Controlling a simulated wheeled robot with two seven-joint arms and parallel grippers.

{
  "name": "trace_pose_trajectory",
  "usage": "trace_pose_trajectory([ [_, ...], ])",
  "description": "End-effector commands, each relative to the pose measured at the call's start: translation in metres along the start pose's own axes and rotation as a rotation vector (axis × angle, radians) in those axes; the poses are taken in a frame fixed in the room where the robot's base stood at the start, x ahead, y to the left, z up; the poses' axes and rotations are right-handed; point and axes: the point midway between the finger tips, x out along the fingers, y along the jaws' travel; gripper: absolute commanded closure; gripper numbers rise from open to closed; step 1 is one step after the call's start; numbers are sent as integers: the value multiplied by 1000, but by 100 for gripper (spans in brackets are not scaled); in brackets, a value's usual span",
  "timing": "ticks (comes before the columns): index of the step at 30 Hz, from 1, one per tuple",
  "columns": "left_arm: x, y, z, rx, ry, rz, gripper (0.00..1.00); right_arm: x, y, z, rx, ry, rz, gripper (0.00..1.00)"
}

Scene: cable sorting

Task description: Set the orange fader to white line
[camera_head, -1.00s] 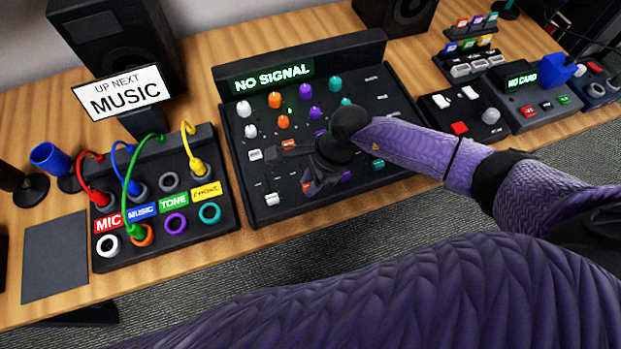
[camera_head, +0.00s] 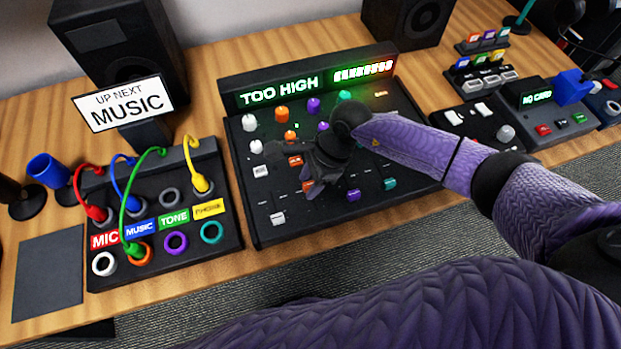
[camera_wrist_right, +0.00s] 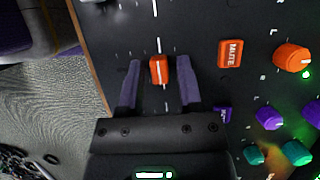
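The orange fader (camera_wrist_right: 159,70) stands in its slot on the black mixer panel (camera_wrist_right: 105,40). In the head view it shows as a small orange piece (camera_head: 308,186) beside my right gripper. My right gripper (camera_wrist_right: 159,84) is open, with one finger on each side of the fader and a gap on both sides. In the head view the gripper (camera_head: 312,178) is over the panel's lower left part. A white line (camera_wrist_right: 158,46) shows on the panel just beyond the fader; I cannot tell if it is the target mark. My left gripper is not in view.
The mixer display (camera_head: 280,92) reads "TOO HIGH" beside a lit meter. An orange mute button (camera_wrist_right: 231,54) and an orange knob (camera_wrist_right: 292,57) lie right of the fader. A white fader (camera_head: 278,218) is to its left. A patch box (camera_head: 163,262) with coloured cables stands left.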

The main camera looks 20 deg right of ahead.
Motion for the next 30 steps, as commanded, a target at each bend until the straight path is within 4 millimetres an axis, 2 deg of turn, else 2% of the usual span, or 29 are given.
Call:
trace_pose_trajectory([
  [10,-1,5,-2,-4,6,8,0,-3,0,0,0,0,-1,41],
  [13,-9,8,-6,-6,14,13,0,-21,-1,1,-1,1,-3,41],
  [18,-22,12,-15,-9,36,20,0,-66,-1,1,-1,1,-5,41],
  [21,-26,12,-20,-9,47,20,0,-86,-1,0,0,1,-3,41],
  [25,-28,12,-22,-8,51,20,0,-98,0,0,0,1,-1,41],
  [30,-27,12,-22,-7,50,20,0,-100,0,0,0,0,0,41],
])
